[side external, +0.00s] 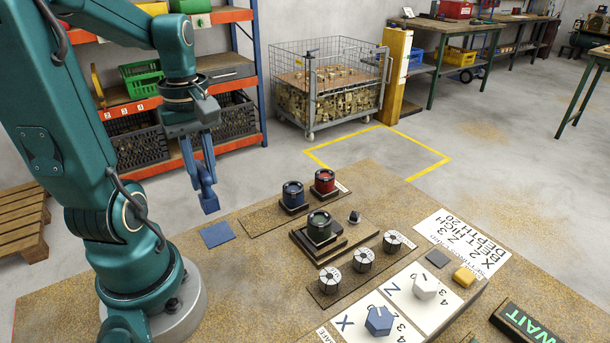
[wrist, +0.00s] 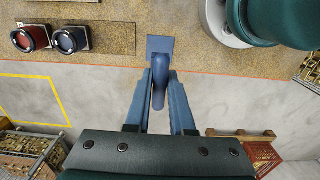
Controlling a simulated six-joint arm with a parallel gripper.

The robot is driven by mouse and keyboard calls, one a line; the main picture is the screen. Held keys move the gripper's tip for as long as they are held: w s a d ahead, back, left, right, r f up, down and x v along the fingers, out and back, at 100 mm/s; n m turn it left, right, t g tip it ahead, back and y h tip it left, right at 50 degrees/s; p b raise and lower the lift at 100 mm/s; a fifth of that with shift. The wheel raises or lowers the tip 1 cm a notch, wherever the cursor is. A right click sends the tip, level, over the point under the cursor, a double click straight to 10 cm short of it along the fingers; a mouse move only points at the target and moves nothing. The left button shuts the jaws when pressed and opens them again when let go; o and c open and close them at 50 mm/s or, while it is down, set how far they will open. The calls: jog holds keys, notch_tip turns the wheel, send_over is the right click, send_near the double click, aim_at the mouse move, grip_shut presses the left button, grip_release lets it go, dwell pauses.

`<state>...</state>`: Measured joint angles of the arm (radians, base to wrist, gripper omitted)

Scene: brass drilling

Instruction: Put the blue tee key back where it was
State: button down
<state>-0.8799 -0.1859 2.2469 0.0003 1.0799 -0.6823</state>
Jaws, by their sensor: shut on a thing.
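My gripper (side external: 205,186) hangs above the left part of the bench, clear of its surface. It is shut on the blue tee key (wrist: 159,92), which shows as a rounded blue bar between the two fingers in the wrist view. In the side view the fingers are of a similar blue, so the key's outline is hard to separate from them. A flat blue square (side external: 217,234) lies on the bench below and slightly right of the gripper. It also shows ahead of the fingers in the wrist view (wrist: 160,42). Nothing stands on its visible part.
Shelving and a wire cage (side external: 330,85) stand behind.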

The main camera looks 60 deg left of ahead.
aim_at(208, 196)
jog(key=shift+f, duration=3.05)
jog(key=c, duration=0.8)
grip_release()
jog(key=shift+f, duration=0.1)
